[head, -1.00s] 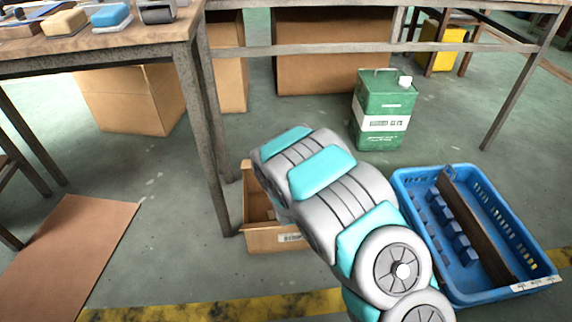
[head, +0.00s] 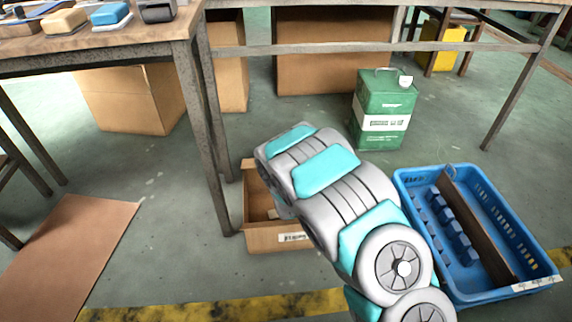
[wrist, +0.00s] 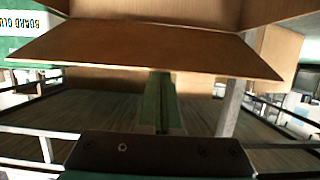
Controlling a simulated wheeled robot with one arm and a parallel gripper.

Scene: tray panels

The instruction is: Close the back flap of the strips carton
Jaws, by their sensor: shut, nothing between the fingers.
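The open carton (head: 262,238) stands on the floor beside the table leg, with a white label on its near wall. My arm covers its right part in the head view. In the wrist view a wide brown flap (wrist: 130,47) spans the upper middle, with carton board (wrist: 200,10) above it. My gripper (wrist: 160,78) shows in the wrist view as green fingers held together, empty. Its tips are at the flap's lower edge in the picture; I cannot tell whether they touch it. The head view does not show my gripper.
A blue crate (head: 480,293) with blue blocks and a dark divider stands right of my arm. A green can (head: 385,100) stands behind. The table (head: 190,30) is at upper left. A flat brown sheet (head: 65,250) lies at left.

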